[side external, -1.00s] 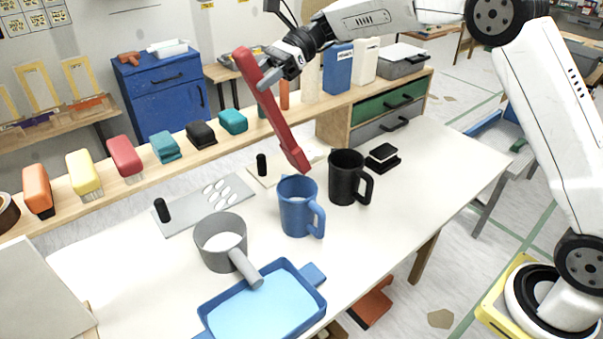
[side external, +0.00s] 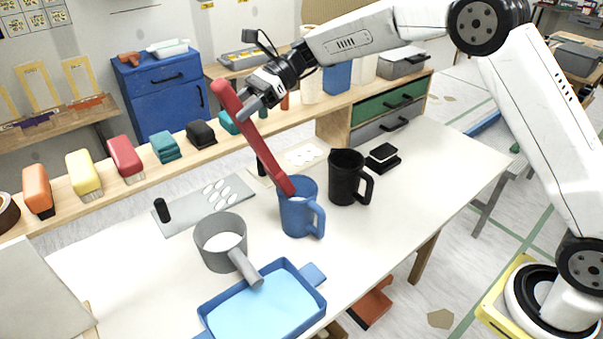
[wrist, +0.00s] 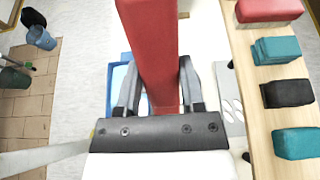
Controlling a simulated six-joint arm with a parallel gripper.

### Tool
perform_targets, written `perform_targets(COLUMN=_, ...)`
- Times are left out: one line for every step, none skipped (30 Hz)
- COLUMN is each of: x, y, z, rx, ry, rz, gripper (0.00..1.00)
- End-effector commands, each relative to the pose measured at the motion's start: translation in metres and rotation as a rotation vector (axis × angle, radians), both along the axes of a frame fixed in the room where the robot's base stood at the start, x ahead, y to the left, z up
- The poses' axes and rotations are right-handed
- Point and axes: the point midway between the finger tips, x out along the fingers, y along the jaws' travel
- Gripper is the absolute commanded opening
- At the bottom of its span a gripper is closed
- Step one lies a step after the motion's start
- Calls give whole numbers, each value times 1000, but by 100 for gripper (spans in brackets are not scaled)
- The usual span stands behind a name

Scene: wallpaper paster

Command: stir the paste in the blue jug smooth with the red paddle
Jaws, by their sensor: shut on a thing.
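The red paddle (side external: 257,140) is tilted, its upper end leaning left, and its lower end is inside the mouth of the blue jug (side external: 298,216). My gripper (side external: 246,104) is shut on the paddle near its upper end, above and left of the jug. In the wrist view the paddle (wrist: 152,50) stands between the two fingers of my gripper (wrist: 157,85). The jug stands upright on the white table with its handle to the right. The paste and the paddle's tip are hidden by the jug's wall.
A black mug (side external: 346,178) stands close right of the jug. A grey pot (side external: 218,250) and a blue tray (side external: 207,318) are to its left and front. Several brushes, one orange (side external: 37,190), line the shelf behind.

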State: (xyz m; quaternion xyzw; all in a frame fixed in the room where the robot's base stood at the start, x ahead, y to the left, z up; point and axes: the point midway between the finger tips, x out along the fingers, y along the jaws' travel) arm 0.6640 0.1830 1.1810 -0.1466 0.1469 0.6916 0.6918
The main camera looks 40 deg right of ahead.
Motion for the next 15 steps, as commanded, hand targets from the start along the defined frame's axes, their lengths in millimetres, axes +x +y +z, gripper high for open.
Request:
perform_targets(x=0, y=-1, z=-3, rx=0, ry=1, rz=0, gripper=0)
perform_targets(x=0, y=-2, z=-5, rx=0, ry=0, rz=-1, gripper=0)
perform_targets(x=0, y=-4, z=-8, rx=0, ry=0, rz=-1, gripper=0)
perform_targets(x=0, y=-5, z=-10, rx=0, ry=1, rz=-1, gripper=0)
perform_targets(x=0, y=-5, z=-12, rx=0, ry=1, rz=-1, gripper=0)
perform_targets(x=0, y=-7, z=-15, rx=0, ry=1, rz=-2, gripper=0)
perform_targets(x=0, y=-7, z=-17, rx=0, ry=1, rz=-2, gripper=0)
perform_targets(x=0, y=-8, z=-19, rx=0, ry=1, rz=-2, gripper=0)
perform_targets(x=0, y=-10, z=-23, rx=-2, ry=2, rz=-1, gripper=0)
perform_targets(x=0, y=-11, z=-25, rx=-3, ry=3, rz=-1, gripper=0)
perform_targets(x=0, y=-12, z=-28, rx=-3, ry=5, rz=-2, gripper=0)
perform_targets(x=0, y=-13, z=-31, rx=-4, ry=5, rz=-2, gripper=0)
perform_targets(x=0, y=-13, z=-33, rx=-3, ry=5, rz=-1, gripper=0)
perform_targets(x=0, y=-14, z=-34, rx=-3, ry=5, rz=-1, gripper=0)
perform_targets(x=0, y=-15, z=-36, rx=-2, ry=4, rz=-1, gripper=0)
